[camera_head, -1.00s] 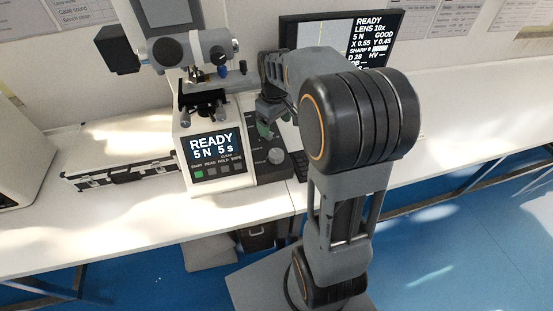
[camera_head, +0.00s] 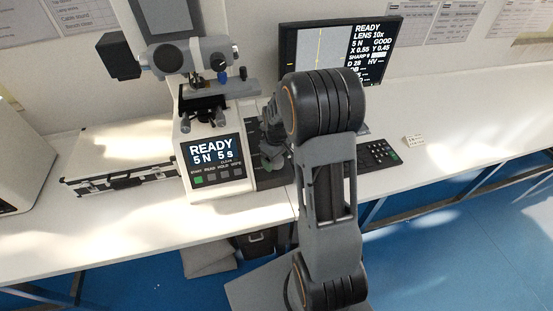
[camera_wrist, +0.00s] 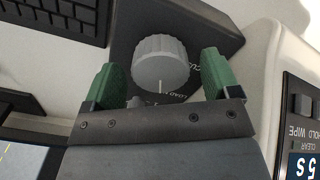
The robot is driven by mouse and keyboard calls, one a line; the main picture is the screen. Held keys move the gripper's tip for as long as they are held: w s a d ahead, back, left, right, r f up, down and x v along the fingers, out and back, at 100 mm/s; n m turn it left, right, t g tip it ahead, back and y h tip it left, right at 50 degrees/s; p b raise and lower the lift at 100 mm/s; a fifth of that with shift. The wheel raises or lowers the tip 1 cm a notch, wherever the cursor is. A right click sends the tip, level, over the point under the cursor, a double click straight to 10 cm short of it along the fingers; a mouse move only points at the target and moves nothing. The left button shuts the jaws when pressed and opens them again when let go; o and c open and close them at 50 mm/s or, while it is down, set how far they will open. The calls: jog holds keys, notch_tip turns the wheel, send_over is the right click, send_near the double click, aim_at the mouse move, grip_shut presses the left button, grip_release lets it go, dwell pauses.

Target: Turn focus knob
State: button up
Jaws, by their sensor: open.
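The grey ribbed focus knob (camera_wrist: 161,62) shows in the wrist view on the tester's dark side panel, with part of a "...CU..." label beside it. My gripper (camera_wrist: 160,68) is open, with one green finger on each side of the knob. Small gaps show between the fingers and the knob, so I see no contact. In the head view my gripper (camera_head: 273,158) is at the right side of the hardness tester (camera_head: 223,184). There the knob is hidden by my gripper and arm.
The tester's screen (camera_head: 212,150) reads READY, 5 N, 5 s. The monitor (camera_head: 299,48) behind reads LENS 10x and GOOD; my arm partly covers it. A keyboard (camera_head: 378,153) lies right of my arm. A silver case (camera_head: 125,165) stands left. The table at far right is mostly clear.

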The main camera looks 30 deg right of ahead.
jog(key=shift+f, duration=0.4)
jog(key=c, duration=0.9)
jog(key=shift+m+b, duration=0.35)
jog(key=shift+m, duration=0.85)
jog(key=o, duration=0.9)
jog(key=shift+r, duration=0.1)
